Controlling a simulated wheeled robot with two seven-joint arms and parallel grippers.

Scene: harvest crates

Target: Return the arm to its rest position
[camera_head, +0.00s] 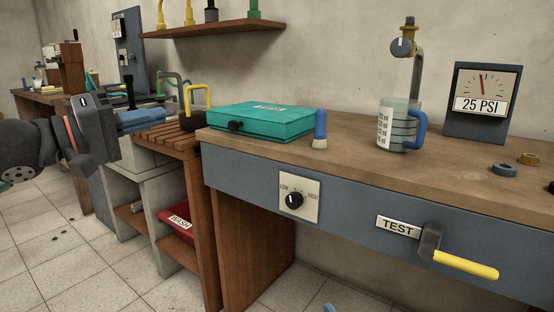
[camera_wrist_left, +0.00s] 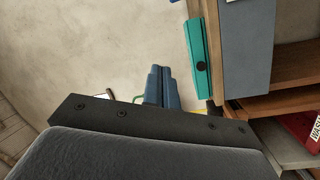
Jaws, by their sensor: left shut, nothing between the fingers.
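My left gripper (camera_head: 158,116) reaches in from the left in the head view. Its blue fingers are together and empty, held in front of the slatted wooden stand. In the left wrist view the closed fingers (camera_wrist_left: 161,84) point away from the camera, with nothing between them. The left arm's dark grey links show at the left edge of the head view. My right gripper is not in view.
A wooden-topped bench (camera_head: 350,150) holds a teal case (camera_head: 262,122), a blue-handled brush (camera_head: 320,130), a measuring jug (camera_head: 393,125) and a gauge (camera_head: 482,100). A yellow lever (camera_head: 465,264) sticks out in front. A red box (camera_head: 180,220) sits on a low shelf.

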